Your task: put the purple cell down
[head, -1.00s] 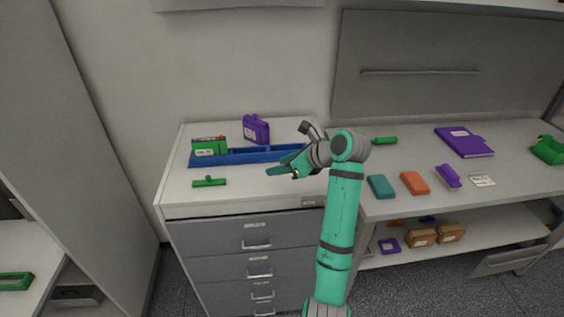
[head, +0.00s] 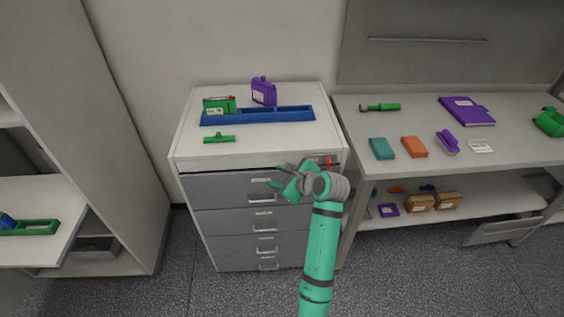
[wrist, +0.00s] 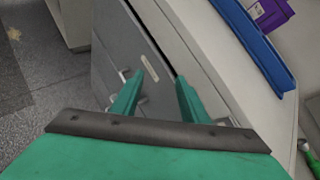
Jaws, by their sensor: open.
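A purple cell (head: 264,92) with a pale label stands upright on the cabinet top, by the far side of the blue tray (head: 282,117); I cannot tell whether it touches the tray. In the wrist view the purple cell (wrist: 270,14) shows partly at the top edge, beyond the blue tray (wrist: 258,48). My gripper (head: 274,190) is open and empty. It is in front of the cabinet's drawers, below the top and well away from the cell. In the wrist view my gripper (wrist: 158,88) has its fingers apart with nothing between them.
A green cell (head: 219,106) stands at the tray's left end. A green tool (head: 219,138) lies in front of it. The drawer cabinet (head: 190,157) has handles facing me. The bench (head: 440,122) at right holds several items. A shelf with a green tray (head: 30,228) is at left.

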